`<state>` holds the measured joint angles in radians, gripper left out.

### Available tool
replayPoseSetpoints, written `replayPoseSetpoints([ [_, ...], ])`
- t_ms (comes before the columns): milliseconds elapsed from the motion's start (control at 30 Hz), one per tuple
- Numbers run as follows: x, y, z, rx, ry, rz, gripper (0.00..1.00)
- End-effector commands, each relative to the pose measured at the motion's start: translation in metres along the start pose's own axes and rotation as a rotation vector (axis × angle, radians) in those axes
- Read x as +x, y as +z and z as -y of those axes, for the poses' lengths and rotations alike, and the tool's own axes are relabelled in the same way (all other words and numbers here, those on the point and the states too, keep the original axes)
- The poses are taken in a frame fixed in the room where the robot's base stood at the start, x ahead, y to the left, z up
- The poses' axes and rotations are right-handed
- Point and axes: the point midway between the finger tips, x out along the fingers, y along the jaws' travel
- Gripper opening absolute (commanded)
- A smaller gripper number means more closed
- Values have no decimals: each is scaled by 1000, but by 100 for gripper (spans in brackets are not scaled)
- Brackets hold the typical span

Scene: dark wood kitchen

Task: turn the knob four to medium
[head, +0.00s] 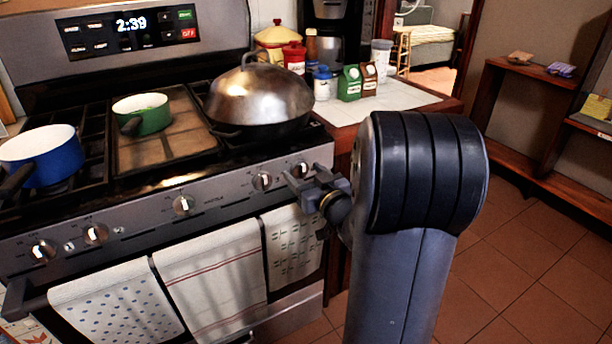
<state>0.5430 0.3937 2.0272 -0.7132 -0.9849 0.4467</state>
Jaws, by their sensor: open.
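The stove's front panel (140,218) carries several knobs in a row, each with a pale pointer. The fourth from the left (261,180) is near the right end, and its pointer looks close to upright; its exact setting is too small to read. The rightmost knob (300,169) is just behind and above my gripper. My gripper (292,184) is open and empty, reaching left in front of the panel's right end. It is to the right of the fourth knob. I cannot tell whether its fingers touch the rightmost knob.
A blue pot (45,150), a green pan (147,118) and a large domed steel pan (260,98) stand on the stove. Towels (212,275) hang on the oven handle below the knobs. The counter (400,100) at right holds small containers. Tiled floor (530,260) at right is clear.

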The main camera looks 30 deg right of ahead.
Motion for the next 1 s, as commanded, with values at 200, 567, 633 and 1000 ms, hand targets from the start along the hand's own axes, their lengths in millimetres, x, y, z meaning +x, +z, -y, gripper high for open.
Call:
replayPoseSetpoints([
  [200,0,0,0,0,0,0,58],
  [567,0,0,0,0,0,0,28],
  [633,0,0,0,0,0,0,22],
  [1000,0,2,0,-51,-1,0,20],
])
